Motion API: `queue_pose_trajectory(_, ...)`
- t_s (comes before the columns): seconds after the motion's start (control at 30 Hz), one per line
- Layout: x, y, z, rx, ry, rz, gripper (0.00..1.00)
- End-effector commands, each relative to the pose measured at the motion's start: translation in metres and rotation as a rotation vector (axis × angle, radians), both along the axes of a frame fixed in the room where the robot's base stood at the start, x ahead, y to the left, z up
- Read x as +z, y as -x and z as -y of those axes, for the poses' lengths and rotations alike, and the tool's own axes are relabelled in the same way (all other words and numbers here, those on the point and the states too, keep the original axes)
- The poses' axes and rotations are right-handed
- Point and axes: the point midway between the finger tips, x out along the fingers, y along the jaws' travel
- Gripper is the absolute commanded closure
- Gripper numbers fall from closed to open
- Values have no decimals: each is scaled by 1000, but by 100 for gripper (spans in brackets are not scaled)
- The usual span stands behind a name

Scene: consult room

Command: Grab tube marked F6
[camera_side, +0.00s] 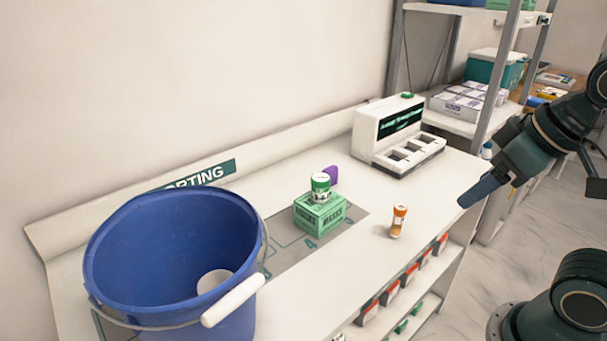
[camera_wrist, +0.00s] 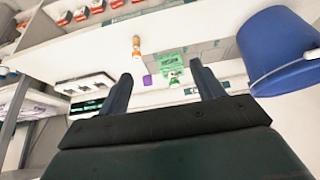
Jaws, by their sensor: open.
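No marking F6 can be read on anything in these frames. A small amber tube with an orange cap and a pale label (camera_side: 398,222) stands upright on the white counter; it also shows in the wrist view (camera_wrist: 136,47). In the wrist view the container (camera_wrist: 173,80) and the box (camera_wrist: 176,62) appear between my fingers. My gripper (camera_side: 465,203) is open and empty, right of the orange-capped tube and apart from it. Both fingers show in the wrist view (camera_wrist: 161,69).
A large blue bucket (camera_side: 165,245) with a handle stands at the counter's left. A white device with slots (camera_side: 380,135) stands at the back right. A purple item (camera_side: 331,174) is behind the green box. Shelves (camera_side: 465,120) stand beyond. The counter around the orange-capped tube is clear.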

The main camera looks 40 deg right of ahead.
Motion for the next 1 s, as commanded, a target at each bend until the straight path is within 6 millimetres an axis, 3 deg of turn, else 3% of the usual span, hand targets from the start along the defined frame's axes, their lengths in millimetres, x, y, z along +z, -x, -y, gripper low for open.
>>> queue_pose_trajectory(0.23, 0, 0, 0, 0, 0, 0, 33)
queue_pose_trajectory(0.33, 0, 0, 0, 0, 0, 0, 47)
queue_pose_trajectory(0.77, 1, -4, 1, -27, -11, -10, 47)
queue_pose_trajectory(1.0, 2, -24, 7, -184, -75, -69, 47)
